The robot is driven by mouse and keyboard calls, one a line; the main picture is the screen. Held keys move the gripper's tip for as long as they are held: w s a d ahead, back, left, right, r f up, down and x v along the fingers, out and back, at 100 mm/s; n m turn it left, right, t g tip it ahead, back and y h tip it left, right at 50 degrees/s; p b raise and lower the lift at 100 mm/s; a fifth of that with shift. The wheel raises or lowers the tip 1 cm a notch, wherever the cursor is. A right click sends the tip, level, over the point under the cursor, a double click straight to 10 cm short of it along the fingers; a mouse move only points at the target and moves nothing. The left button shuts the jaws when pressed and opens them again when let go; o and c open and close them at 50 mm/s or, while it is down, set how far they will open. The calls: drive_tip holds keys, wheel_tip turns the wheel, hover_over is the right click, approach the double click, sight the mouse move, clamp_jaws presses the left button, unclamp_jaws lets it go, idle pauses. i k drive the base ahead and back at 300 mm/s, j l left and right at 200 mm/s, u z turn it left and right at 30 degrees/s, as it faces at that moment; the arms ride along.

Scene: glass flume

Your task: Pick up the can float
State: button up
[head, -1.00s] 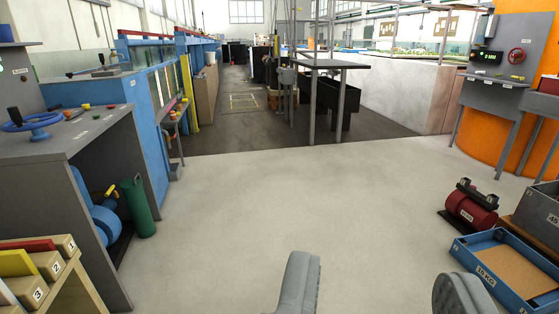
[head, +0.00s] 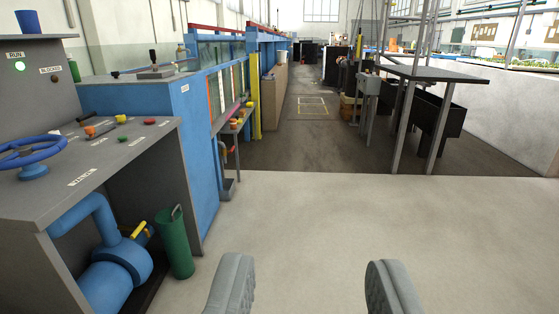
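I cannot make out a can float for certain in this view. Small coloured items (head: 236,122) sit on a narrow ledge along the flume's side, too small to identify. The glass-sided blue flume (head: 226,84) runs away from me at the left. My gripper (head: 312,280) shows at the bottom edge with its two grey fingers wide apart. Nothing is between them, only bare floor beyond.
A grey control desk (head: 104,150) with a blue handwheel (head: 30,155) stands close at left. Beneath it are a blue pump (head: 118,268) and a green cylinder (head: 174,243). A dark-topped stand (head: 430,73) is at right. The pale floor ahead is clear.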

sight(233, 123)
drive_tip(key=i+l+u, duration=0.15)
drive_tip(key=i, duration=1.5)
drive_tip(key=i+j+u, duration=0.1)
drive_tip(key=i+u, duration=0.25)
drive_tip(key=i, duration=0.5)
drive_tip(key=i+l+u, duration=0.1)
drive_tip(key=i+u, duration=0.25)
drive_tip(key=i, duration=0.5)
drive_tip(key=i+z, duration=0.35)
drive_tip(key=i+l, duration=0.15)
drive_tip(key=l, duration=0.2)
drive_tip(key=i+l, duration=0.1)
drive_tip(key=l, duration=0.25)
drive_tip(key=i+l, duration=0.15)
drive_tip(key=l, duration=0.2)
drive_tip(key=i+z, duration=0.1)
drive_tip(key=i, duration=1)
drive_tip(key=i+j, duration=0.25)
drive_tip(key=j, duration=0.15)
drive_tip(key=i+j, duration=0.2)
drive_tip(key=j, duration=0.2)
